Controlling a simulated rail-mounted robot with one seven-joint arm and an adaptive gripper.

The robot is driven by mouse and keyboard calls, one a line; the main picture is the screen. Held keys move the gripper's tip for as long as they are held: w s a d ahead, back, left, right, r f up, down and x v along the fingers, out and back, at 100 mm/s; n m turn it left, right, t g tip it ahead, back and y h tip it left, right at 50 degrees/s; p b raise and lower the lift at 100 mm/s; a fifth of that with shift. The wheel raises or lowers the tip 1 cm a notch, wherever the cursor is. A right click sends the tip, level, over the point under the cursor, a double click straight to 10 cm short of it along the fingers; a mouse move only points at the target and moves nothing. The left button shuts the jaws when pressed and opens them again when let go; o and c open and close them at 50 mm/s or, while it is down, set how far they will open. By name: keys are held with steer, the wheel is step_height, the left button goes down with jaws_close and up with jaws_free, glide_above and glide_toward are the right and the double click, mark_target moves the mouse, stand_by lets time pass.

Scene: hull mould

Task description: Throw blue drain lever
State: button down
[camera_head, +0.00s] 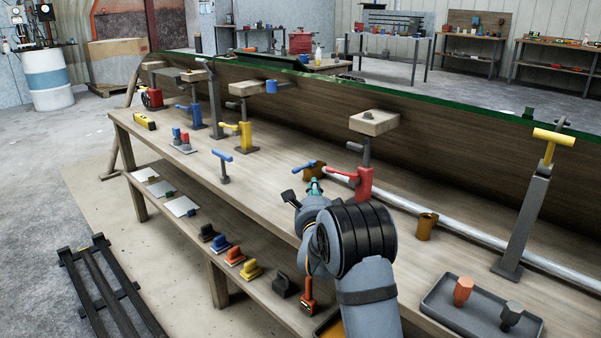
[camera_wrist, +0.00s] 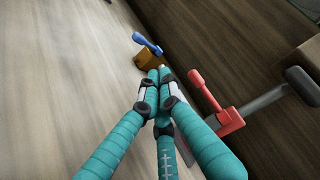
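The blue lever (camera_head: 304,166) sits on a small brass-brown valve body (camera_head: 319,172) on the workbench, left of a red clamp. In the wrist view the blue lever (camera_wrist: 147,43) is at the top centre, over the brass body (camera_wrist: 149,58). My gripper (camera_head: 314,185) has teal fingers and is just in front of the valve in the head view. In the wrist view my gripper (camera_wrist: 159,73) has its fingertips together, close below the brass body. No held object shows between them. I cannot tell whether the tips touch the valve.
A red clamp (camera_head: 362,183) stands close to the right of my gripper; it also shows in the wrist view (camera_wrist: 213,112). A blue T-handle (camera_head: 222,156) stands to the left. A brass cup (camera_head: 426,226) and grey tray (camera_head: 465,318) are to the right. The dark hull panel (camera_head: 450,155) rises behind.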

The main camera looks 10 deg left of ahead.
steer(key=w, duration=0.3)
steer(key=shift+w+a+r, duration=0.1)
steer(key=shift+w+a, duration=0.05)
steer(key=shift+w, duration=0.1)
steer(key=shift+w+a+p, duration=0.55)
steer(key=shift+w+a, duration=1)
steer(key=shift+a, duration=0.1)
steer(key=shift+w+b, duration=0.1)
steer(key=shift+b, duration=0.35)
steer(key=shift+a, duration=0.3)
